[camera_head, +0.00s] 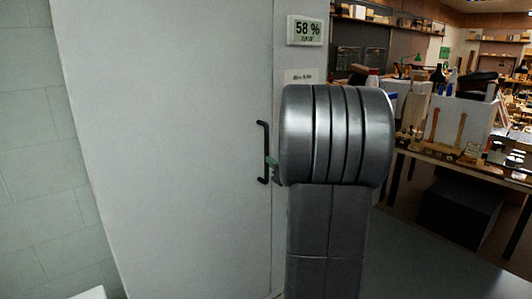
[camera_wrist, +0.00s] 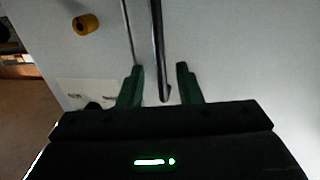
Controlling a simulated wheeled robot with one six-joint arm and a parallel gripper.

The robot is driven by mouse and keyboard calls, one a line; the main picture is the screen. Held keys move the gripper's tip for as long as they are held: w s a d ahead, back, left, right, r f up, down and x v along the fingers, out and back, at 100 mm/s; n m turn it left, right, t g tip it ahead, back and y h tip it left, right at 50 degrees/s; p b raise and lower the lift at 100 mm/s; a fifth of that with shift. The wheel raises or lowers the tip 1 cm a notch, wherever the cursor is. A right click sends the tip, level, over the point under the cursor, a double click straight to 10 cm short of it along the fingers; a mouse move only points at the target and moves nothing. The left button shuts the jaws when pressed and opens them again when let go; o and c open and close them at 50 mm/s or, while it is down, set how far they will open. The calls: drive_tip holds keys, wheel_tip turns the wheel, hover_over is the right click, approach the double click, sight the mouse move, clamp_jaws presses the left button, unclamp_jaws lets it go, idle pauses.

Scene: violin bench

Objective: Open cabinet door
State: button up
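The cabinet door (camera_head: 170,140) is a tall pale grey panel that looks closed, with its edge seam beside the handle. A black vertical bar handle (camera_head: 262,150) is on its right side. My gripper is mostly hidden behind my arm in the head view; a small greenish fingertip shows by the handle. In the wrist view my gripper (camera_wrist: 159,84) has its two green fingers apart. The handle (camera_wrist: 158,45) runs between them in the picture, with gaps on both sides. I cannot tell how deep between the fingers it sits.
A round yellow-brown object (camera_wrist: 85,24) shows in the wrist view. A workbench (camera_head: 435,150) with tools stands to the right, with a dark box (camera_head: 460,205) below. A tiled wall (camera_head: 40,170) is at left.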

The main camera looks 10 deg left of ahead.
sight(268, 153)
drive_tip(key=x, duration=0.7)
drive_tip(key=shift+w+a, duration=0.2)
drive_tip(key=shift+w, duration=0.05)
clamp_jaws()
